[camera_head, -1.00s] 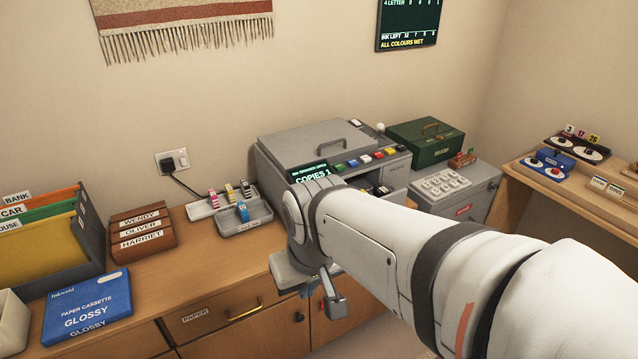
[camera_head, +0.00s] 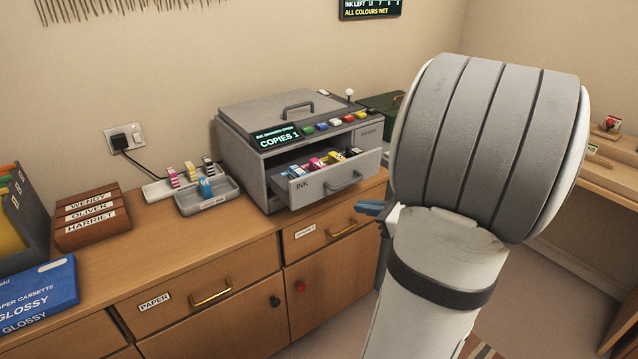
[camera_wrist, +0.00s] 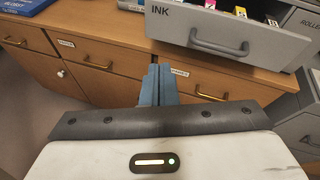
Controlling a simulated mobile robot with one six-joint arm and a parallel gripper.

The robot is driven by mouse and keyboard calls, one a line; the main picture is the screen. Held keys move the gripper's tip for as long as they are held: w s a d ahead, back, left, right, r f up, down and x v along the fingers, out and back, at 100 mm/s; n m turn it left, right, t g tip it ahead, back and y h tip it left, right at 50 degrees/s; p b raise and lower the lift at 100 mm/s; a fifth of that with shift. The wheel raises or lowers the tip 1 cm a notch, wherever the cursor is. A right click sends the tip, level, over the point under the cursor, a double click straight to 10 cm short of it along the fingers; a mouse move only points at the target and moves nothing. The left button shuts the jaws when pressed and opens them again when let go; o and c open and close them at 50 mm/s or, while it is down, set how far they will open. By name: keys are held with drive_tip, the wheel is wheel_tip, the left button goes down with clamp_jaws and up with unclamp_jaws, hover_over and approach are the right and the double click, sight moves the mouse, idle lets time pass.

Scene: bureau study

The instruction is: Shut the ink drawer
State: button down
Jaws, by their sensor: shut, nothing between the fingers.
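The ink drawer (camera_head: 330,180) is a grey drawer marked INK in the front of the grey copier (camera_head: 262,127). It stands pulled out, with several coloured cartridges (camera_head: 318,163) in a row inside. Its grey bar handle (camera_head: 344,182) is on the front; the drawer front (camera_wrist: 202,40) also shows in the wrist view, at the top right. My gripper (camera_head: 372,208) is right of and below the drawer front, apart from it. In the wrist view its blue fingers (camera_wrist: 158,82) are together and empty, pointing toward the cabinet below the drawer.
The copier stands on a wooden cabinet (camera_head: 140,245) with PAPER and other drawers. A grey tray (camera_head: 207,197) with a blue cartridge lies left of the copier. A green box (camera_head: 383,103) is behind, partly hidden by my arm. Floor is free in front.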

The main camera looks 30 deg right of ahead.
sight(351, 183)
drive_tip(key=s+d+f+m+t+h+b, duration=0.1)
drive_tip(key=s+d+m+t+h, duration=0.15)
drive_tip(key=d+m, duration=0.4)
drive_tip(key=w+f+n+b, duration=0.1)
drive_tip(key=w+f, duration=0.2)
drive_tip(key=w, duration=1)
drive_tip(key=shift+w+n+h+b, duration=0.3)
drive_tip(key=shift+w+n+h, duration=0.05)
drive_tip(key=shift+h, duration=0.1)
